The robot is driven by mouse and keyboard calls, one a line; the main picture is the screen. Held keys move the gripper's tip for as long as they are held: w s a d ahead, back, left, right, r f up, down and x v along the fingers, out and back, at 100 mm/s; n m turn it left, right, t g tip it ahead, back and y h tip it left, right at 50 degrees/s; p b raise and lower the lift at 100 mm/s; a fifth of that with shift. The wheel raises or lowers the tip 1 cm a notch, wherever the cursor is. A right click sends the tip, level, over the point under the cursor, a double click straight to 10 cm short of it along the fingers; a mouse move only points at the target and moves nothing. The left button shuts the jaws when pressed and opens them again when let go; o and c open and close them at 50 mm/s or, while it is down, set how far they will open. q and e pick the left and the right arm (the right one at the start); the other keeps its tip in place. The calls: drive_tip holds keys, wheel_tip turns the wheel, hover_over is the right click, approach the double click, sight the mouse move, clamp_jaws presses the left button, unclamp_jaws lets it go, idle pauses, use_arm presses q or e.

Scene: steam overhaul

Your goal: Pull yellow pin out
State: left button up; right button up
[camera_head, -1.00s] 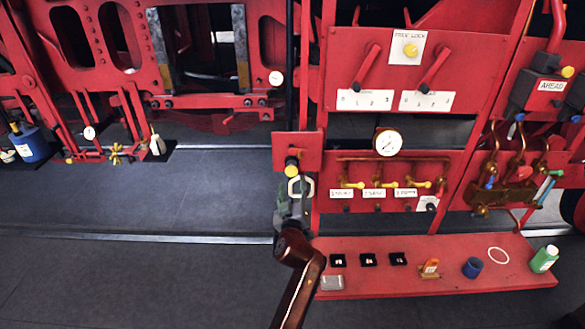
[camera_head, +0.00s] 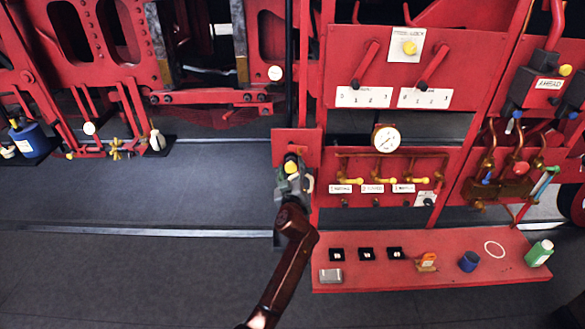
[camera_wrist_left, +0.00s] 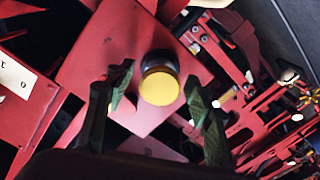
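The yellow pin (camera_head: 291,167) sticks out of a red plate (camera_head: 297,143) left of the control panel. In the left wrist view the round yellow pin head (camera_wrist_left: 160,87) sits on a dark collar in front of the red plate (camera_wrist_left: 135,50). My left gripper (camera_head: 291,180) is at the pin in the head view. In the left wrist view its two green-padded fingers (camera_wrist_left: 160,95) are apart, one on each side of the pin head, with gaps and no visible contact. My right gripper is not in view.
A red shelf (camera_head: 420,272) at the lower right holds small black blocks, a blue cup (camera_head: 469,261) and a green bottle (camera_head: 539,253). A gauge (camera_head: 386,139) and yellow-handled valves (camera_head: 380,180) are right of the pin. Open floor (camera_head: 150,200) lies left.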

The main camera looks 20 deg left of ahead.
use_arm(q)
clamp_jaws()
idle(0.4)
